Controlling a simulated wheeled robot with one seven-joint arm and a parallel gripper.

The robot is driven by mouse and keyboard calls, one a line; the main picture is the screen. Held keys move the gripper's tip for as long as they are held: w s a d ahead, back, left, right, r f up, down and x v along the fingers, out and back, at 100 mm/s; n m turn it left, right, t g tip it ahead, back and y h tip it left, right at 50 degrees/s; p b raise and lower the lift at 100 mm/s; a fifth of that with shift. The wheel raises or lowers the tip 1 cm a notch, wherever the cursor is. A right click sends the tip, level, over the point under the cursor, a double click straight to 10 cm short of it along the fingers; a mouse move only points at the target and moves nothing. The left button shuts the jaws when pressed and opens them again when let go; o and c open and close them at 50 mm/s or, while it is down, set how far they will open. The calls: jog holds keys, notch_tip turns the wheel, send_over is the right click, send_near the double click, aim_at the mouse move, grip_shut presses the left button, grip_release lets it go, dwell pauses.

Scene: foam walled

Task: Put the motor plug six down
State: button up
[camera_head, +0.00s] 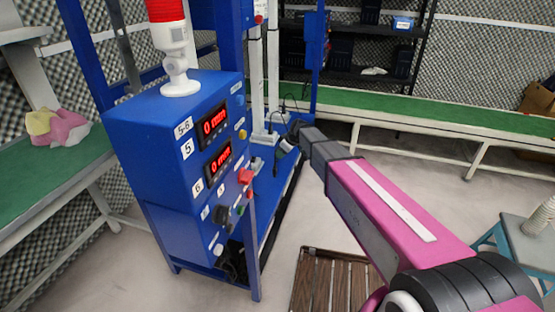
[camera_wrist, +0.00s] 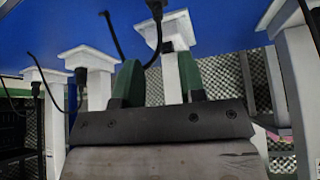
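My gripper (camera_head: 284,148) reaches in at the blue machine frame, beside the white posts. In the wrist view its two green fingers (camera_wrist: 160,78) stand apart, with a white post (camera_wrist: 172,85) seen between and beyond them. No held thing shows clearly between the fingers. A black plug with a cable (camera_wrist: 155,9) is above the fingers in the wrist view; its cable curves down towards the left finger. Another black plug (camera_wrist: 80,76) sits at a white post to the left. I cannot tell which plug is number six.
The blue control box (camera_head: 185,150) has labels 5 and 6, two displays reading 0 mm, and a red button (camera_head: 245,176). A wooden pallet (camera_head: 325,280) lies on the floor. A green-topped bench (camera_head: 430,115) runs along the back; another (camera_head: 60,170) is at left.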

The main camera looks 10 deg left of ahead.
jog(key=s+d+m+h, duration=0.2)
jog(key=s+d+m, duration=0.3)
jog(key=d, duration=0.8)
jog(key=s+d+f+m+g+h, duration=0.1)
jog(key=s+d+m, duration=0.3)
jog(key=s+d, duration=0.6)
jog(key=s+d+m+h, duration=0.2)
jog(key=s+d+m, duration=0.3)
jog(key=d, duration=1.2)
jog(key=s, duration=0.3)
jog(key=shift+s+d+f+m+g+h, duration=0.25)
jog(key=shift+s+d+m+g+h, duration=0.05)
jog(key=shift+g+h, duration=0.1)
